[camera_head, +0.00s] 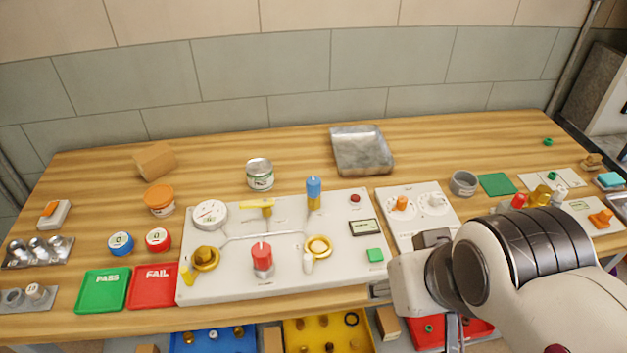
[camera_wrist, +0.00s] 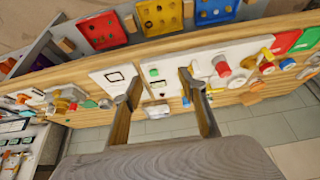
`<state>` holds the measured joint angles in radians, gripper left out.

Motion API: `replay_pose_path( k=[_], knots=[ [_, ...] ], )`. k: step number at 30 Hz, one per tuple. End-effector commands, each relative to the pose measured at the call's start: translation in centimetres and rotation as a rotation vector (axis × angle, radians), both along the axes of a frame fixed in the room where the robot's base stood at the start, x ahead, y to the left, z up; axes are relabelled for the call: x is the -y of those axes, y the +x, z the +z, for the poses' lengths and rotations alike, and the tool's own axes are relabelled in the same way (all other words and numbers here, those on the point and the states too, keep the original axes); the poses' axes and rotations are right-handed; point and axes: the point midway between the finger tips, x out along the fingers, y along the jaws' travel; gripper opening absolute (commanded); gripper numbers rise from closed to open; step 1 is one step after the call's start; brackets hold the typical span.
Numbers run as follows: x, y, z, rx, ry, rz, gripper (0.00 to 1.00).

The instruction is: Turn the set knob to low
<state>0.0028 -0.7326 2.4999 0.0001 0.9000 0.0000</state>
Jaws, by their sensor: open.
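The white main panel (camera_head: 215,285) carries a red knob (camera_head: 262,256), a blue knob (camera_head: 314,190), yellow valve handles, a gauge (camera_head: 209,214), a small display (camera_head: 363,227) and a green button (camera_head: 375,255). A smaller white panel (camera_head: 450,218) to its right carries an orange knob (camera_head: 400,203) and a white dial (camera_head: 435,203). Labels are too small to read, so I cannot tell which is the set knob. My gripper (camera_wrist: 158,100) is open and empty in the wrist view, its fingers apart before the panels. In the head view its fingertips are not clear.
Green (camera_head: 102,290) and red (camera_head: 153,287) trays lie left of the main panel. A can (camera_head: 260,174) and a metal tray (camera_head: 361,150) stand behind it. Coloured bins (camera_head: 327,333) sit below the table's front edge.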

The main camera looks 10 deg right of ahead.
Motion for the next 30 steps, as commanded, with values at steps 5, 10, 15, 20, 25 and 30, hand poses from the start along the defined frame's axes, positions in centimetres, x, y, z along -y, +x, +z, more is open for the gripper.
replay_pose_path(
  k=[5, 10, 15, 20, 25, 30],
  knots=[
    [0.1, 0.4, -1.2, -0.057, 0.0, -0.004, 0.41],
    [0.1, 1.8, -1.8, -0.114, 0.006, -0.012, 0.41],
    [0.0, 3.8, -2.2, -0.159, 0.023, -0.024, 0.41],
    [-0.2, 5.9, -2.4, -0.195, 0.057, -0.073, 0.41],
    [-0.5, 8.5, -2.7, -0.23, 0.108, -0.161, 0.41],
    [-0.8, 11.2, -3.2, -0.261, 0.171, -0.278, 0.41]
  ],
)
